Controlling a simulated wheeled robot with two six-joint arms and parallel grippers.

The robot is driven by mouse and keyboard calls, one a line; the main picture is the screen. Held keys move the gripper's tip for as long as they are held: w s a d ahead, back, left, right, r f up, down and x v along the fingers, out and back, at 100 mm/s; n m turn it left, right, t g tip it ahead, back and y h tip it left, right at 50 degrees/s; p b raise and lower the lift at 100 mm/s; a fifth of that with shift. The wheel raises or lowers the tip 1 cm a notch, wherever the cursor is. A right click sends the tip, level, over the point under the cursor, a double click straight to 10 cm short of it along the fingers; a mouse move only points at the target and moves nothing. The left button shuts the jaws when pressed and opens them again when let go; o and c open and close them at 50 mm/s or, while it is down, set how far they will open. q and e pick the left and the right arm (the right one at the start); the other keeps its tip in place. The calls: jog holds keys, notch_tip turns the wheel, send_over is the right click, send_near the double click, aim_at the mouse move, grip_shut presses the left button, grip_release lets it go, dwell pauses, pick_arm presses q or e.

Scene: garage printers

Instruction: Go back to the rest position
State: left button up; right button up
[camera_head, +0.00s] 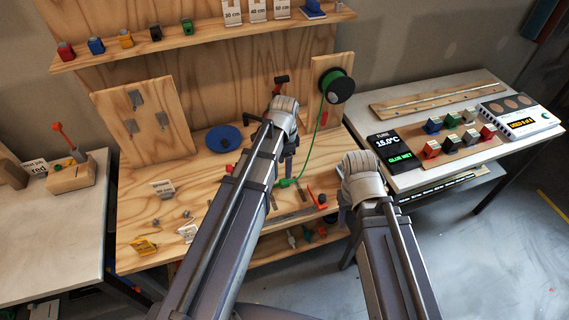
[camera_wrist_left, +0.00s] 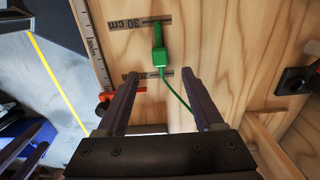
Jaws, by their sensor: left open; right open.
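My left gripper (camera_head: 289,160) hangs over the wooden workbench in the head view. In the left wrist view its two dark fingers (camera_wrist_left: 161,74) are apart with nothing between them. A green plug (camera_wrist_left: 158,55) on a green cable lies on the wood just beyond the fingertips, near the printed 30 cm and 20 cm marks; I see no contact. My right gripper (camera_head: 345,206) is at the bench's right front edge, largely hidden behind its own wrist, and no object shows in it.
A green cable spool (camera_head: 336,86) is mounted on the back panel. A blue disc (camera_head: 224,139) lies on the workbench (camera_head: 205,171). A side table at right holds a tube display (camera_head: 394,152), coloured blocks and a timer box (camera_head: 517,116). Open floor lies at lower right.

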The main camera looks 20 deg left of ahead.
pick_arm(q)
jog(key=shift+s+d, duration=0.1)
jog(key=s+d+n+y, duration=0.1)
jog(key=s+d+n, duration=0.6)
jog(key=s+d, duration=0.3)
jog(key=s, duration=0.4)
jog(key=shift+d, duration=0.15)
